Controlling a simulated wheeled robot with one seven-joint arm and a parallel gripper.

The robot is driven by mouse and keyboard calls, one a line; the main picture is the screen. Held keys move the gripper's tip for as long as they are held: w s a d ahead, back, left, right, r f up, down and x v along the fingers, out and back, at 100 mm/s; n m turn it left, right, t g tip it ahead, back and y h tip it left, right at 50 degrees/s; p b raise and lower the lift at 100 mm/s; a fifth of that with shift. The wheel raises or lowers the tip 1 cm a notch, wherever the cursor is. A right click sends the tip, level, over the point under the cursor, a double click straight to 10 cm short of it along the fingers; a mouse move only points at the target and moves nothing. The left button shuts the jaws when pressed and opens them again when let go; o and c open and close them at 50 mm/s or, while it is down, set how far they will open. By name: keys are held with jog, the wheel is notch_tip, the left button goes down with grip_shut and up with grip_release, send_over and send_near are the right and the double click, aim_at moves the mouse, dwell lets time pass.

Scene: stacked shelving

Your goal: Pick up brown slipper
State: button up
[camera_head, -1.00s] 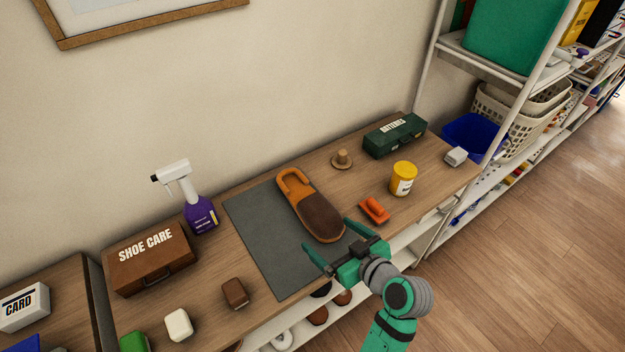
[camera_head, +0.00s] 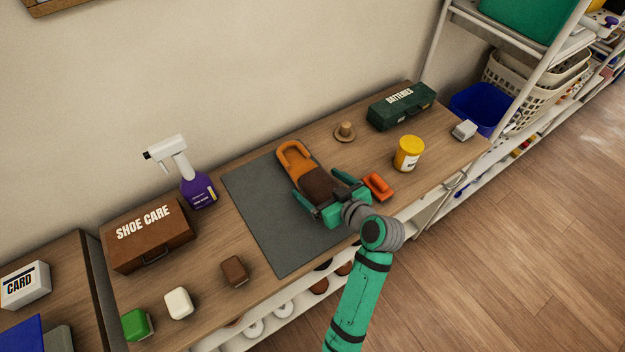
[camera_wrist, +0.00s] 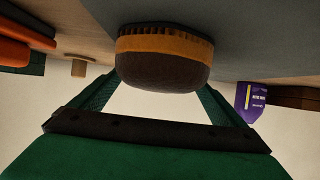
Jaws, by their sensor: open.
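The brown slipper (camera_head: 296,163) lies on the dark grey mat (camera_head: 258,216) on the wooden bench top. It has an orange-tan heel part and a dark brown toe. My gripper (camera_head: 325,190) is open at the slipper's toe end, with its fingers to either side of the toe. The gripper hides part of the toe in the head view. In the wrist view the slipper's toe (camera_wrist: 165,62) shows between and beyond my open fingers (camera_wrist: 150,98). I cannot tell whether the fingers touch it.
An orange brush (camera_head: 378,186) lies close to the right of my gripper. A yellow-lidded tub (camera_head: 409,153), a green batteries box (camera_head: 401,106) and a small tan object (camera_head: 345,132) stand behind it. A purple spray bottle (camera_head: 196,187) and a shoe care box (camera_head: 150,236) stand left.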

aim_at(313, 180)
jog(key=shift+x, duration=1.75)
jog(key=shift+w+d, duration=0.1)
jog(key=c, duration=1.2)
jog(key=shift+c, duration=0.2)
jog(key=shift+r, duration=0.15)
